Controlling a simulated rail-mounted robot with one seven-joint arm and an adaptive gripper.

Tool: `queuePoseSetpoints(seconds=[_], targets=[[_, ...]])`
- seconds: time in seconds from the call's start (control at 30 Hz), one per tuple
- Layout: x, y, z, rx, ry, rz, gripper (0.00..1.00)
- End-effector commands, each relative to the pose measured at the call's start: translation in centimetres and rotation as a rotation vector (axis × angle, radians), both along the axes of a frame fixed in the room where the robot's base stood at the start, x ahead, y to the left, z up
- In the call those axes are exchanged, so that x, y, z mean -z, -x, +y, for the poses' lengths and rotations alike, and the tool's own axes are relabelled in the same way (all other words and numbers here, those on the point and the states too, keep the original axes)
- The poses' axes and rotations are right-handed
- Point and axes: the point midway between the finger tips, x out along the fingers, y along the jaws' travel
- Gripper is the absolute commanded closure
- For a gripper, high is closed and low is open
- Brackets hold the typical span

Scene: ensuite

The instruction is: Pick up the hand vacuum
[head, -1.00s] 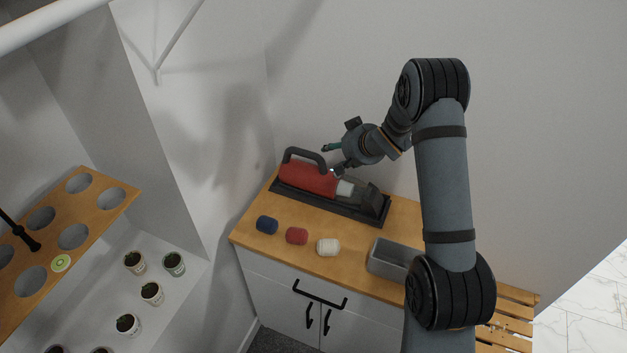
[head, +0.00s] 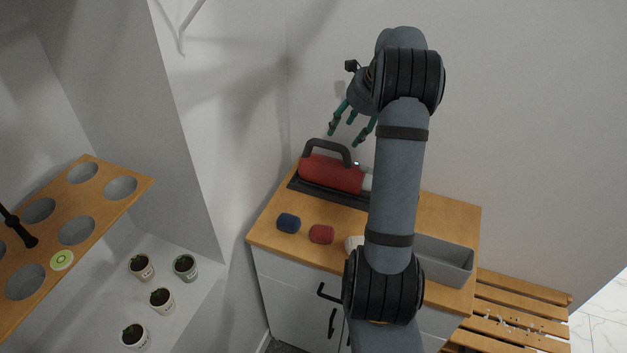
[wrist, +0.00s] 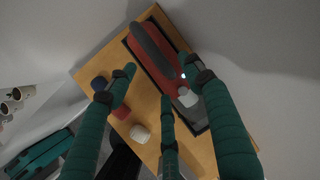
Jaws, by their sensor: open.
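The hand vacuum (head: 330,172) lies in a dark tray (head: 312,192) on the wooden cabinet top. It has a red body and a dark arched handle (head: 328,147) on top; my arm hides its nozzle end in the head view. In the wrist view the red body (wrist: 147,62), handle and pale collar (wrist: 187,97) show between and beyond my fingers. My gripper (head: 346,133) is open and empty, with teal fingers pointing down above the vacuum, apart from it.
A blue roll (head: 288,223), a red roll (head: 321,234) and a partly hidden white roll (wrist: 140,133) sit in front of the vacuum. A grey bin (head: 445,258) stands at right. The wall is close behind. A slatted bench (head: 515,310) is at right.

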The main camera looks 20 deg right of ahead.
Motion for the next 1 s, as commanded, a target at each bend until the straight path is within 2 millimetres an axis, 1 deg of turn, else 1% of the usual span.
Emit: queuePoseSetpoints(seconds=[0.1, 0.3, 0.53, 0.8, 0.9, 1.0], targets=[[0.4, -0.2, 0.4, 0.032, -0.044, -0.001, 0.48], [3.0, -1.3, 1.0, 0.031, -0.047, 0.002, 0.48], [4.7, -2.0, 1.3, 0.030, -0.045, 0.002, 0.48], [8.3, -3.3, 2.2, 0.029, -0.044, 0.002, 0.48], [8.8, -3.5, 2.2, 0.030, -0.042, 0.000, 0.48], [9.0, -3.6, 2.2, 0.029, -0.042, -0.001, 0.48]])
